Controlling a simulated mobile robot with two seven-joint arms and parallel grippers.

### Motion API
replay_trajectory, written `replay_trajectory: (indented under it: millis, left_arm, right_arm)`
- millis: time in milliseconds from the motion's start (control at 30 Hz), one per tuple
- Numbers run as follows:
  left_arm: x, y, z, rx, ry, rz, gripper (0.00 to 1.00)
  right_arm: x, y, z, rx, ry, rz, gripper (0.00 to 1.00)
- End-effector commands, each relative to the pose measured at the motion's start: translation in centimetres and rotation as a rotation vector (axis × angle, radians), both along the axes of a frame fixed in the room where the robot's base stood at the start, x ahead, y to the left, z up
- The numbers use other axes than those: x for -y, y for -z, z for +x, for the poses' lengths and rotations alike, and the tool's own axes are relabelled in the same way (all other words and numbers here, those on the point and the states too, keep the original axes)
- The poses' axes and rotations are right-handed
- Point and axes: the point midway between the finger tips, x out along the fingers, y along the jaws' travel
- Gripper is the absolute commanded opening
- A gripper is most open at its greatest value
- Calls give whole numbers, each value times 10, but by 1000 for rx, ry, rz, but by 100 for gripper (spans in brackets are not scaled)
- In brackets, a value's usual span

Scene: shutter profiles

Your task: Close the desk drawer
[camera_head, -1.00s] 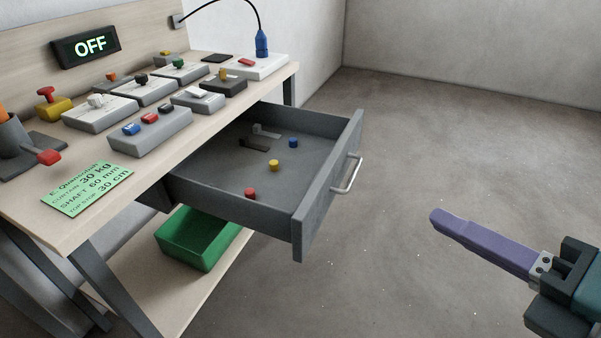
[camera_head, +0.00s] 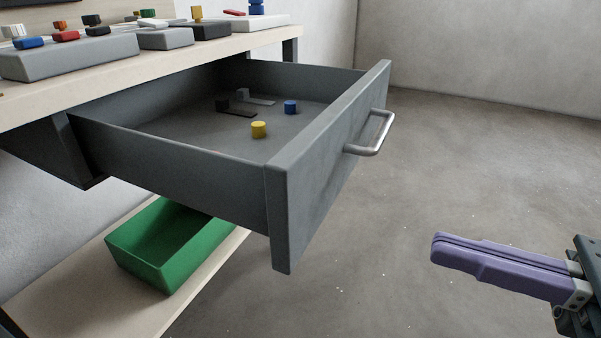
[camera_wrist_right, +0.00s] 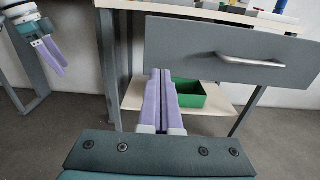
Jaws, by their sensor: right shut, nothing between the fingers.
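The grey desk drawer (camera_head: 330,165) is pulled well out from under the desk top, with its silver bar handle (camera_head: 378,135) on the front panel. The drawer front also shows in the right wrist view (camera_wrist_right: 185,45), with the handle (camera_wrist_right: 250,61) right of centre. My right gripper (camera_head: 437,248) has its purple fingers together and empty, in front of and below the drawer front, apart from it. The fingers (camera_wrist_right: 160,74) also show in the wrist view. My left gripper (camera_wrist_right: 58,66) appears only at the upper left there; its finger gap is unclear.
Yellow (camera_head: 259,130) and blue (camera_head: 290,106) cylinders and small dark and grey parts lie inside the drawer. A green bin (camera_head: 165,250) sits on the lower shelf (camera_head: 85,290). Switch boxes (camera_head: 75,55) stand on the desk top. The floor right of the drawer is clear.

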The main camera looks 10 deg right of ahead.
Motion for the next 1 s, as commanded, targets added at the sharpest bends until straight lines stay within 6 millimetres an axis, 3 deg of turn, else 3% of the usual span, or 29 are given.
replay_trajectory:
  millis: [300,500,1000]
  left_arm:
    - [0,8,0,-1,0,0,66]
    - [0,11,0,0,0,0,66]
    - [0,12,0,0,0,0,66]
  right_arm:
    - [-58,-1,40,4,0,4,0]
    - [-83,0,56,2,0,2,0]
    - [-92,0,63,-2,2,1,0]
